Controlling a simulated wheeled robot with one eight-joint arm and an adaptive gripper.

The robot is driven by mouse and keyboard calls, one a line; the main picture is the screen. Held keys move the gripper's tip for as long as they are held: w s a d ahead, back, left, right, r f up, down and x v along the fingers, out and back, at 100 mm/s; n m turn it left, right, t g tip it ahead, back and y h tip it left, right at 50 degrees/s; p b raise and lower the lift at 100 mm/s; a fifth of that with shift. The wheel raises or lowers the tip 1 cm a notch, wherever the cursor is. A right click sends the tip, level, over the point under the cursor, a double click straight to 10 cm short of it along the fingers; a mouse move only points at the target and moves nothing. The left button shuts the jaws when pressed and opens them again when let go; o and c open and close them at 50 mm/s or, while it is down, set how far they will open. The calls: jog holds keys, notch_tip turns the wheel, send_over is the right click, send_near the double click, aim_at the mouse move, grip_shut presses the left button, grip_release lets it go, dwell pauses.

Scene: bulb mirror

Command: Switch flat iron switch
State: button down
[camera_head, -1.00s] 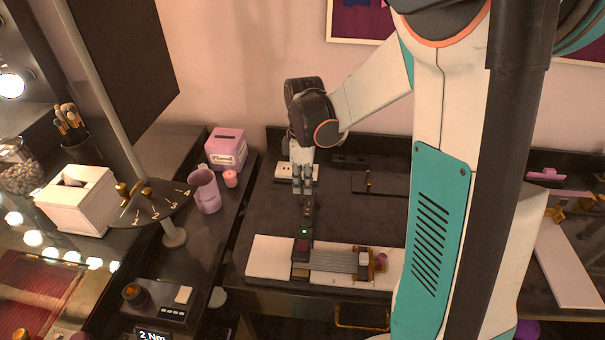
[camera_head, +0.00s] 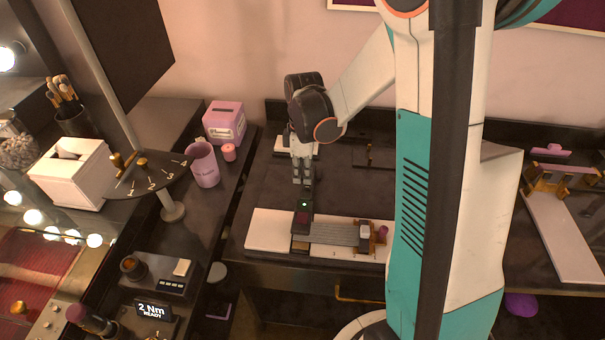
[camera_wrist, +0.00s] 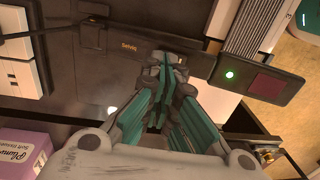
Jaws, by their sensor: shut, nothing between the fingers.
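My gripper (camera_head: 302,182) is shut and empty, pointing down over the dark vanity top. In the wrist view its teal-sided fingers (camera_wrist: 167,62) meet at the tips. A dark device with a lit green light (camera_head: 303,204) and a dark red panel stands just in front of the gripper in the head view. The same device (camera_wrist: 248,80) lies right of the fingertips in the wrist view, apart from them in the picture. A dark part with gold lettering (camera_wrist: 129,48) shows left of the fingertips. I cannot tell which part is the flat iron's switch.
A white board (camera_head: 268,231) carries a grey ribbed strip (camera_head: 334,234) beside the device. A white socket block (camera_head: 281,146) stands behind the gripper.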

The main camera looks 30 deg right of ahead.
jog(key=shift+w+d+f, duration=0.2)
jog(key=shift+w+f, duration=0.1)
jog(key=shift+f, duration=0.15)
jog(key=shift+r, duration=0.1)
jog(key=shift+s, duration=0.1)
jog(key=shift+s+a+r, duration=0.3)
jog(key=shift+s+a, duration=0.1)
jog(key=shift+s, duration=0.15)
notch_tip(320, 180, up, 12)
jog(key=s+a+r+m+t, duration=0.2)
jog(key=s+a+m+t, duration=0.1)
jog(key=s, duration=0.4)
jog(key=s+a+r+m+t, duration=0.2)
jog(key=s+m+t, duration=0.3)
jog(key=m, duration=0.3)
jog(key=shift+s+a+r+h, duration=0.3)
jog(key=shift+s+a+r, duration=0.1)
jog(key=shift+s+a, duration=0.5)
dwell(0.5)
